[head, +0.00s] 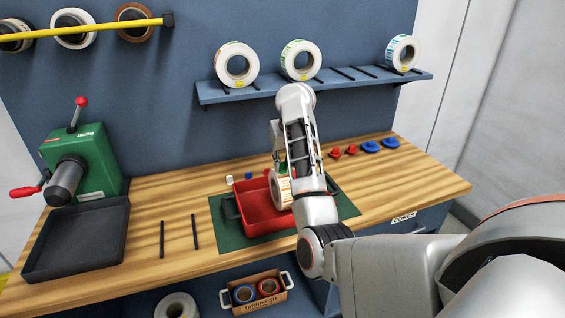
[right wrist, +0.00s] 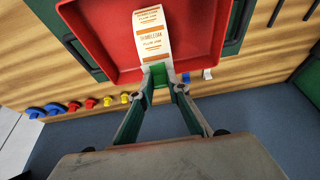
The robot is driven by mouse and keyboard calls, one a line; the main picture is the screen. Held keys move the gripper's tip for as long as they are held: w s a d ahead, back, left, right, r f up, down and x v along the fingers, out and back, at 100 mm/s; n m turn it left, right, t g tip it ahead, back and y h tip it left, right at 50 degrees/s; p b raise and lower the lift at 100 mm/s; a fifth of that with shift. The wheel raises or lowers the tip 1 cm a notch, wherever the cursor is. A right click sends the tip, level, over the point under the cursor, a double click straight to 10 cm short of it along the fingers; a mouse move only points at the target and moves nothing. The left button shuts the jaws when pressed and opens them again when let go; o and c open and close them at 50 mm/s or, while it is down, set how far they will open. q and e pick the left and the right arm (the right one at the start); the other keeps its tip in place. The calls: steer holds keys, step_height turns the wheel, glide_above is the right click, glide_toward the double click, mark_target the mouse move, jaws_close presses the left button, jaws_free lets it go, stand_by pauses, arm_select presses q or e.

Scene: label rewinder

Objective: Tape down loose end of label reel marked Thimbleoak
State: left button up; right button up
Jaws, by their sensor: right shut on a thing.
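The white label reel (head: 281,188) stands in the red tray (head: 252,213), partly hidden by my right arm. In the right wrist view its label strip (right wrist: 152,36) carries orange print that seems to read Thimbleoak. My right gripper (right wrist: 161,84) is shut on a small bright green piece (right wrist: 160,74), probably a tape tab, at the lower end of the strip. Whether the piece touches the strip I cannot tell. The green piece also shows in the head view (head: 283,167). My left gripper is not in view.
The tray is on a green mat (head: 230,241). Small white (head: 229,180) and blue (head: 249,175) pieces lie behind it. Red and blue parts (head: 371,146) lie at right. A green machine (head: 85,160) and black tray (head: 77,240) stand left. Reels (head: 237,64) sit on the shelf above.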

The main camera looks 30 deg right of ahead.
steer(key=shift+s+f, duration=0.1)
steer(key=shift+f, duration=0.5)
steer(key=shift+c, duration=0.3)
stand_by(1.2)
steer(key=o, duration=0.8)
steer(key=shift+r, duration=0.15)
